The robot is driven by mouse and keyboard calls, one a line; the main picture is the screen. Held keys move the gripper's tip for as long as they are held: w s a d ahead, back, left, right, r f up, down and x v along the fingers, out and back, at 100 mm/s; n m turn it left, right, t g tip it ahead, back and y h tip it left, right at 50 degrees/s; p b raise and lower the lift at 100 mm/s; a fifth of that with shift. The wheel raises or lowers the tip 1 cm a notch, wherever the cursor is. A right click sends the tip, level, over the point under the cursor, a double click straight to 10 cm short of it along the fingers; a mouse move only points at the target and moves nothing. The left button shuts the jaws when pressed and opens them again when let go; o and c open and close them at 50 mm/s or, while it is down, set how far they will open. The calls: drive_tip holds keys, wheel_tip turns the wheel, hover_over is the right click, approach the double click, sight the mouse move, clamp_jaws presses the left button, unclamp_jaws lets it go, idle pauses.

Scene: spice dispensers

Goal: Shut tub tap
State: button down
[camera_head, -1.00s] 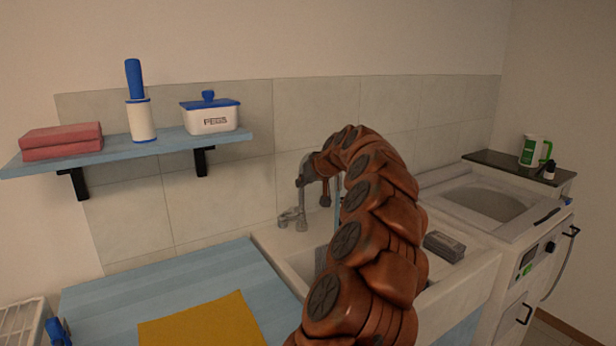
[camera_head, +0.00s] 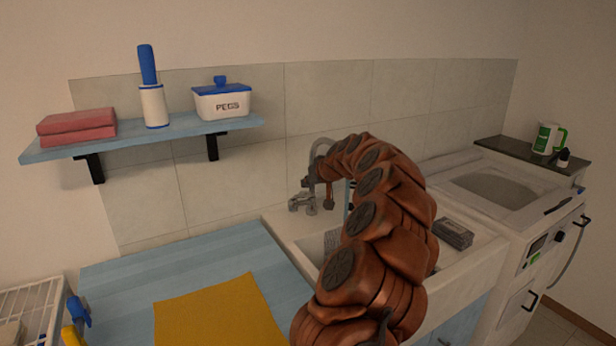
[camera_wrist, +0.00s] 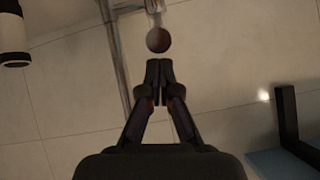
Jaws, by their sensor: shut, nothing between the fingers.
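The grey metal tap (camera_head: 304,203) stands at the back left of the white sink (camera_head: 283,236), with a tall curved spout. My arm covers much of the sink and part of the tap. In the wrist view my gripper (camera_wrist: 159,66) is shut and empty. Just past its fingertips is a round brown knob (camera_wrist: 158,40) on a pale metal piece, with a small gap showing between them. A metal pipe (camera_wrist: 116,55) runs to its left. In the head view my fingers are not clearly seen. A thin pale blue vertical strip (camera_head: 348,198) shows beside my arm; I cannot tell what it is.
A blue shelf (camera_head: 140,140) on black brackets holds red cloths (camera_head: 77,127), a blue-handled roller (camera_head: 153,100) and a peg box (camera_head: 222,100). A blue counter (camera_head: 130,280) with a yellow cloth (camera_head: 215,312) lies left of the sink. A grey block (camera_head: 453,232) rests at its right.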

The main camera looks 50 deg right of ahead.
drive_tip(key=shift+a+f, duration=0.1)
drive_tip(key=shift+f, duration=0.1)
drive_tip(key=shift+s+f+b, duration=0.1)
drive_tip(key=shift+f+b, duration=0.05)
drive_tip(key=shift+b, duration=0.2)
drive_tip(key=shift+s+f+t+b, duration=0.15)
drive_tip(key=shift+f+t+b, duration=0.15)
drive_tip(key=shift+b, duration=0.55)
drive_tip(key=b, duration=0.3)
drive_tip(key=shift+s+a+f+t, duration=0.1)
drive_tip(key=shift+s+f+t, duration=0.15)
drive_tip(key=shift+s+t, duration=0.05)
drive_tip(key=shift+t+h, duration=0.4)
drive_tip(key=shift+t, duration=0.3)
drive_tip(key=f+b, duration=0.1)
drive_tip(key=b, duration=0.2)
drive_tip(key=s+f+b, duration=0.1)
drive_tip(key=b, duration=0.2)
drive_tip(key=s+a+f+b, duration=0.1)
drive_tip(key=b, duration=0.3)
drive_tip(key=shift+s+f, duration=0.2)
drive_tip(key=shift+f, duration=0.2)
